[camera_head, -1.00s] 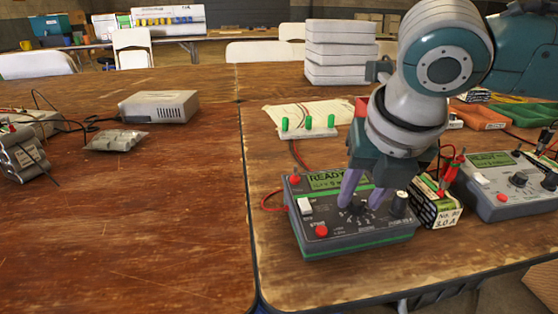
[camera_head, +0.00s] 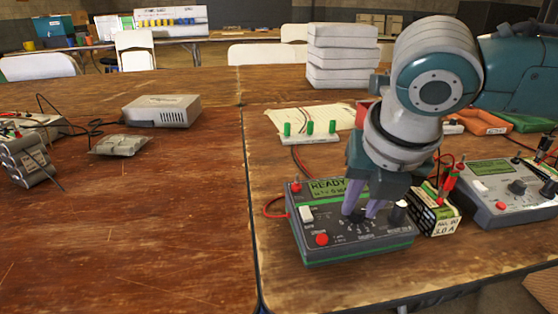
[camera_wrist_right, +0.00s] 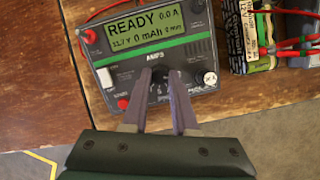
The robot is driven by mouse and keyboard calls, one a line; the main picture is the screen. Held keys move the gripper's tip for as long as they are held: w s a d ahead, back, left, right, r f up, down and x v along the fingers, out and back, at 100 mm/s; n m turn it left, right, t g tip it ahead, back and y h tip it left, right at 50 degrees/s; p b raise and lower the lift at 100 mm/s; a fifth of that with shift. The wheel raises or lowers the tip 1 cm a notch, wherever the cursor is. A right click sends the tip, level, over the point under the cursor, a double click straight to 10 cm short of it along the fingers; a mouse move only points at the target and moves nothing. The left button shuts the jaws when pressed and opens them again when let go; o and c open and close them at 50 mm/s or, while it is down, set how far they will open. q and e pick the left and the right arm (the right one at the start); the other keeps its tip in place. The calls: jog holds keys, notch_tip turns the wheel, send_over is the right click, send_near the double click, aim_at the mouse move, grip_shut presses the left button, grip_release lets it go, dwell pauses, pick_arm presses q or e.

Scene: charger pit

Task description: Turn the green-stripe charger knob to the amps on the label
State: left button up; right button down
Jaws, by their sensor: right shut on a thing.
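The green-stripe charger (camera_head: 372,247) is a grey box with a green band, a lit display, a white switch and red buttons. It lies near the front of the right table. My right gripper (camera_head: 362,214) points down at its front panel, fingers shut on the dark amps knob (camera_wrist_right: 160,84). The fingers hide much of the knob, and I cannot read its pointer setting. In the wrist view the display (camera_wrist_right: 146,29) reads READY, 0.0 A. A battery pack (camera_head: 441,222) beside the charger has a label (camera_head: 445,228) reading 3.0 A. My left gripper is not in view.
A second grey charger (camera_head: 497,205) stands to the right, with red and black leads nearby. A white strip with green pegs (camera_head: 310,137) lies behind the green-stripe charger. The left table's front is clear.

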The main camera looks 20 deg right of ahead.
jog(key=m+p, duration=0.1)
jog(key=p, duration=0.1)
jog(key=m+p, duration=0.4)
jog(key=shift+a+r+g+h+p, duration=0.1)
jog(key=shift+r+g+h+p, duration=0.2)
jog(key=shift+g+h+p, duration=0.1)
jog(key=m+p, duration=0.2)
jog(key=m, duration=0.1)
jog(key=shift+w+f+m+g+p, duration=0.1)
jog(key=shift+w+m+g+p, duration=0.05)
jog(key=shift+m+g+p, duration=0.2)
jog(key=m+p, duration=0.1)
jog(key=m, duration=0.2)
jog(key=shift+f+m+g, duration=0.1)
jog(key=shift+m+g, duration=0.25)
jog(key=m, duration=0.3)
jog(key=shift+w+g+p, duration=0.15)
jog(key=shift+g+p, duration=0.2)
jog(key=shift+g, duration=0.05)
jog(key=shift+m, duration=0.7)
jog(key=c, duration=0.7)
grip_release()
